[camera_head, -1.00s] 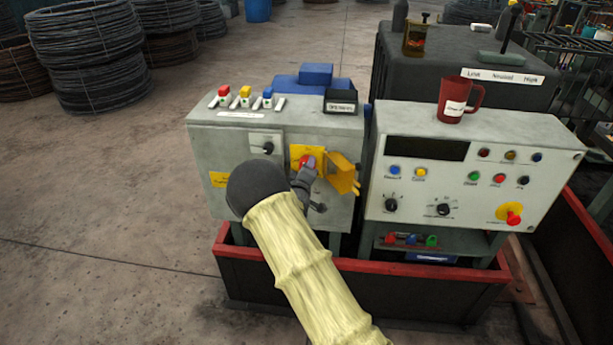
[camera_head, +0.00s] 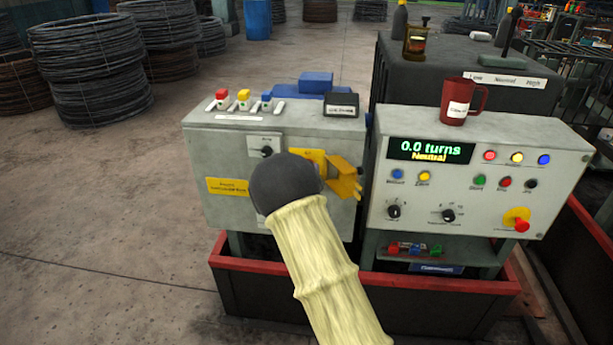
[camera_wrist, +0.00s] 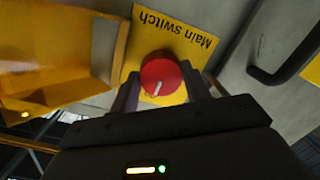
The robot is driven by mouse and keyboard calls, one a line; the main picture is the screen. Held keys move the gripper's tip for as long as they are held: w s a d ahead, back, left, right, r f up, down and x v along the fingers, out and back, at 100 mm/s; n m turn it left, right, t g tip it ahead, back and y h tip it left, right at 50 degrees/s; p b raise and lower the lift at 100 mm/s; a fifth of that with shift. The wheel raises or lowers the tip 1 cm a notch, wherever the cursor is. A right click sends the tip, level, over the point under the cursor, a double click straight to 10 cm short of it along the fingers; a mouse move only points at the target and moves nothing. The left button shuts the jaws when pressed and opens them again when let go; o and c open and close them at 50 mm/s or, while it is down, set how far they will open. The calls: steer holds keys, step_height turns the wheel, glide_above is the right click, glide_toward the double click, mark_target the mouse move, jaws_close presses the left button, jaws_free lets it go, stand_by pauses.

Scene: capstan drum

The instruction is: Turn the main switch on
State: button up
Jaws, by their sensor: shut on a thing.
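The main switch is a round red knob (camera_wrist: 163,76) on a yellow plate (camera_wrist: 176,35) marked "Main switch". In the wrist view my gripper (camera_wrist: 163,92) has one finger on each side of the knob and is shut on it. A pale line shows on the knob's face. In the head view the knob and my fingers are hidden behind my dark wrist. Part of the yellow plate shows beside an open yellow cover (camera_head: 343,178), which also shows in the wrist view (camera_wrist: 50,50). The right panel's display (camera_head: 431,151) is lit and reads "0.0 turns" and "Neutral".
The right panel (camera_head: 375,215) has buttons and a red emergency knob (camera_head: 521,225). A red mug (camera_head: 459,103) stands on it. A red-rimmed base (camera_head: 450,284) runs below.

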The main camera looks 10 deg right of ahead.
steer(key=shift+f, duration=0.15)
steer(key=o, duration=1)
steer(key=b+v, duration=0.1)
steer(key=v, duration=1.6)
steer(key=shift+s, duration=0.2)
